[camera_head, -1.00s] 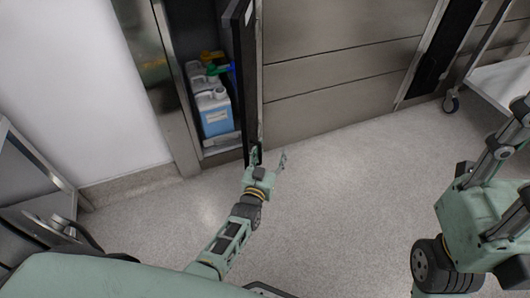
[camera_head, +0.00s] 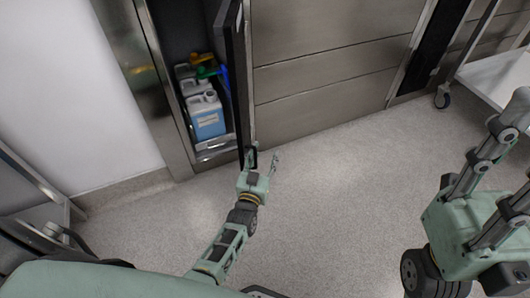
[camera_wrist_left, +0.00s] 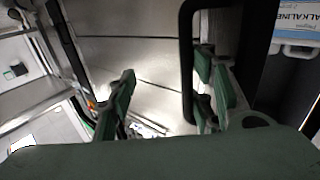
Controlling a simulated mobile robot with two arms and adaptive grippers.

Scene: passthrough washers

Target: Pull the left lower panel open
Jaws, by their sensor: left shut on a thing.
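The left lower panel (camera_head: 234,75) is a narrow door, dark on its inner side with a steel edge. It stands swung out from the cabinet, open, seen nearly edge-on. My left gripper (camera_head: 263,161) is at its lower front end, near the floor. In the left wrist view, a black bar handle (camera_wrist_left: 187,60) runs by the right-hand finger of the left gripper (camera_wrist_left: 160,92). The fingers look apart there; the exact contact is hidden. My right arm shows at the right, but its gripper is out of view.
Blue and white canisters (camera_head: 207,118) stand inside the open compartment. Wide steel panels (camera_head: 325,65) lie to its right. A white wheeled cart (camera_head: 495,75) is at the far right. The grey floor (camera_head: 330,200) between my arms is clear.

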